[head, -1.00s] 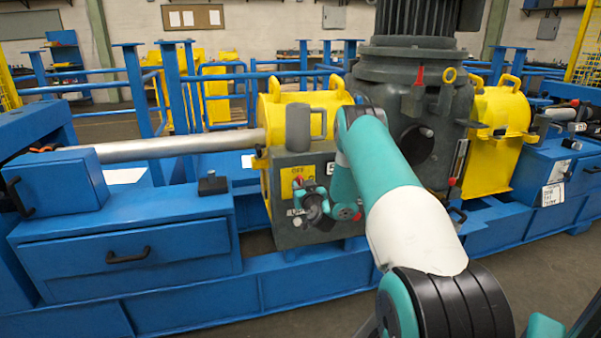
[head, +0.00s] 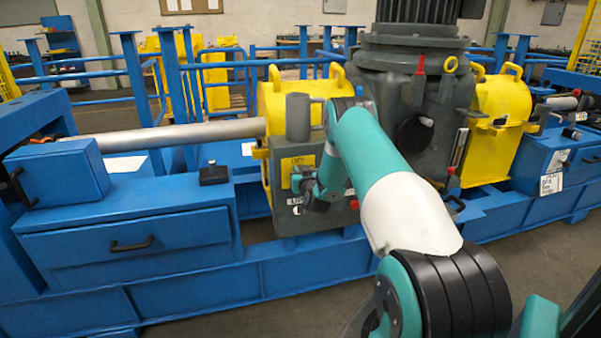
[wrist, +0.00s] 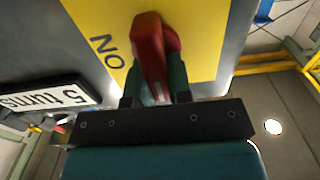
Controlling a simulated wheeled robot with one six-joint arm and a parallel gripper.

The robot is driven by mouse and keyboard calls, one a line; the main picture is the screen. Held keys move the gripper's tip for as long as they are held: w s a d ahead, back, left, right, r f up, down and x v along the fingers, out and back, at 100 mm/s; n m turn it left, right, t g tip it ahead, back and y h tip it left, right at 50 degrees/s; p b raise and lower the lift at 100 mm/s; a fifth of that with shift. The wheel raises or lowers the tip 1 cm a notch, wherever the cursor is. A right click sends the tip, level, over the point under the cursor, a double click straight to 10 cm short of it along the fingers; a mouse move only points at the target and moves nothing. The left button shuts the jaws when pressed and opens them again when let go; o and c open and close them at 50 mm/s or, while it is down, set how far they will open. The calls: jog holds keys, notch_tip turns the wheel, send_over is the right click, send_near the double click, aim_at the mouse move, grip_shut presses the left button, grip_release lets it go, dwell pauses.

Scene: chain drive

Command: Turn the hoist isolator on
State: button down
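The isolator is a red handle (wrist: 152,50) on a yellow plate (wrist: 205,30) marked ON, which reads upside down in the wrist view. In the head view the yellow plate (head: 297,163) sits on the front of a grey box (head: 285,222), with OFF at its top. My gripper (wrist: 157,88) has its two dark green fingers on either side of the handle, close against it with no clear gap. In the head view my gripper (head: 313,186) is in front of the plate and hides the red handle.
A "5 turns" label (wrist: 45,97) is beside the plate. A grey cylinder (head: 298,117) stands above the box, and yellow guards (head: 500,120) flank the big grey gearbox (head: 425,145). A blue drawer cabinet (head: 130,230) stands left. The floor in front is clear.

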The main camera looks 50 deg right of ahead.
jog(key=shift+d+m, duration=0.1)
jog(key=shift+m, duration=0.3)
jog(key=m, duration=0.1)
jog(key=m+b, duration=0.1)
jog(key=m, duration=0.1)
jog(key=shift+s+d+m+b, duration=0.2)
jog(key=shift+d+m+b, duration=0.05)
jog(key=shift+m+b, duration=0.15)
jog(key=shift+s+d+f+m, duration=0.15)
jog(key=shift+f+m, duration=0.1)
jog(key=shift+m, duration=2)
jog(key=shift+s+d+f+m, duration=0.1)
jog(key=shift+d+f+m, duration=0.15)
jog(key=shift+m, duration=1.95)
jog(key=shift+s+d+f+m, duration=0.1)
jog(key=shift+f+m, duration=0.2)
jog(key=shift+m, duration=1.95)
jog(key=c, duration=1)
grip_release()
jog(key=shift+c, duration=0.2)
jog(key=shift+a+f, duration=0.1)
